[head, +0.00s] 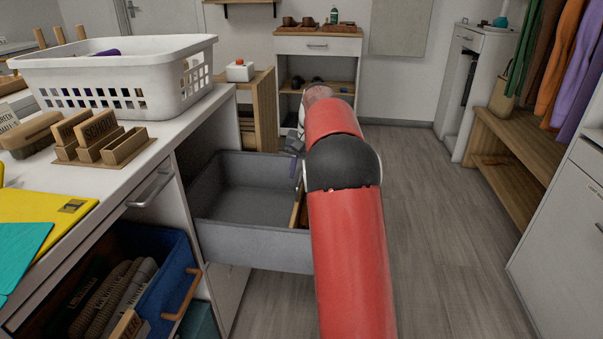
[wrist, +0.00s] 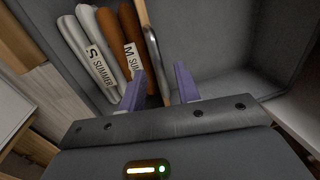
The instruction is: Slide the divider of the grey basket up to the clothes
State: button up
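The grey basket (head: 255,246) sticks out from the counter at the centre of the head view. Its left part there is empty. In the wrist view, folded white clothes (wrist: 88,45) and brown clothes (wrist: 132,35) with S and M SUMMER labels stand on one side of the wooden divider (wrist: 144,14). The grey space on its other side is empty. A sliver of the divider shows in the head view (head: 297,208). My gripper (wrist: 159,70) is open, its purple fingers apart on either side of the divider. Whether they touch it is unclear. My arm hides the clothes in the head view.
A white laundry basket (head: 120,75), wooden card holders (head: 100,140) and yellow and teal cloths lie on the counter at left. A blue bin (head: 165,285) sits below. A bench with hanging clothes (head: 530,150) stands right. The floor between is clear.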

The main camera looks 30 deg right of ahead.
jog(key=shift+c, duration=0.2)
grip_shut()
jog(key=shift+w+a+r+p, duration=0.1)
jog(key=shift+a+r+p, duration=0.1)
jog(key=shift+p, duration=0.35)
jog(key=shift+w+a+p, duration=0.15)
jog(key=shift+a+p, duration=0.05)
jog(key=shift+p, duration=0.15)
jog(key=shift+f, duration=0.2)
jog(key=shift+o, duration=0.2)
grip_release()
